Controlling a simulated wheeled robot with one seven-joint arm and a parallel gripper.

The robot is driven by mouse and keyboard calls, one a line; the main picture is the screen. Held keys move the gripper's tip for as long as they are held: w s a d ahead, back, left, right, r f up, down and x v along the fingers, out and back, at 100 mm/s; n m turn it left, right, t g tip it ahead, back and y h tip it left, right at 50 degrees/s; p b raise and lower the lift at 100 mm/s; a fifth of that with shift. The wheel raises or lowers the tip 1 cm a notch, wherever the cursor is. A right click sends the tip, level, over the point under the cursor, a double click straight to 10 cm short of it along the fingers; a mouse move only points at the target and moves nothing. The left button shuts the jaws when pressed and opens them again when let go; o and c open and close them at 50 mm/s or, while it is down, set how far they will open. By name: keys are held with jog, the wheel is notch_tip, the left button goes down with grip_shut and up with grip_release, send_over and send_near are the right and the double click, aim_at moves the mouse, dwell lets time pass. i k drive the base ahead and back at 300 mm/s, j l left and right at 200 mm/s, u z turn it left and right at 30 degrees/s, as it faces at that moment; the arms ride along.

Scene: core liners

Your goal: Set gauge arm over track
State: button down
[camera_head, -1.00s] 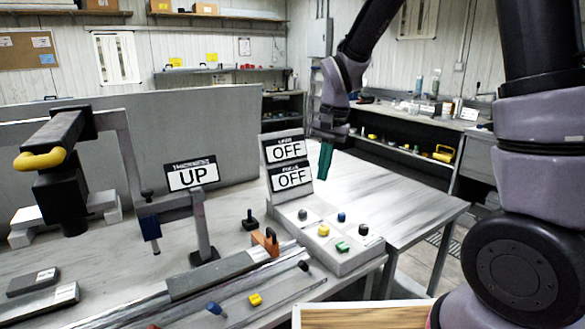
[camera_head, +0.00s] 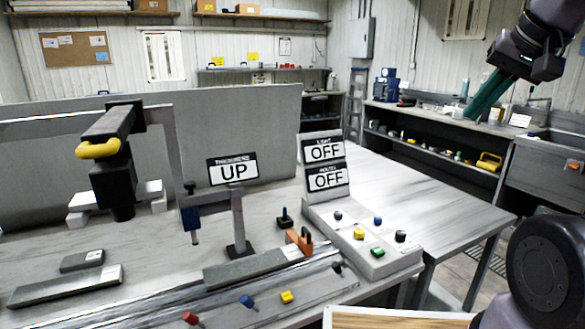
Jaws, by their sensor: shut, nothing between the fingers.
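The gauge arm (camera_head: 215,199) is a short grey bar on an upright post (camera_head: 239,228), under a sign (camera_head: 232,170) reading "THICKNESS" and "UP". A dark blue probe (camera_head: 191,219) hangs from its left end. The track (camera_head: 190,297) is a long metal rail running diagonally across the front of the bench. A grey core piece (camera_head: 245,267) lies along it, near an orange clamp (camera_head: 299,241). My gripper (camera_head: 472,112), with teal fingers, is shut and empty. It is raised at the upper right, well apart from the gauge arm.
A control box (camera_head: 372,250) with coloured knobs stands right of the track, under two "OFF" signs (camera_head: 324,164). A black overhead device with a yellow handle (camera_head: 98,149) stands at left. Coloured knobs line the front edge. The table at right (camera_head: 400,185) is clear.

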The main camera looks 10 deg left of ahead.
aim_at(193, 205)
jog(key=u, duration=1.35)
jog(key=i+u, duration=0.3)
jog(key=u, duration=0.2)
jog(key=k+l, duration=0.05)
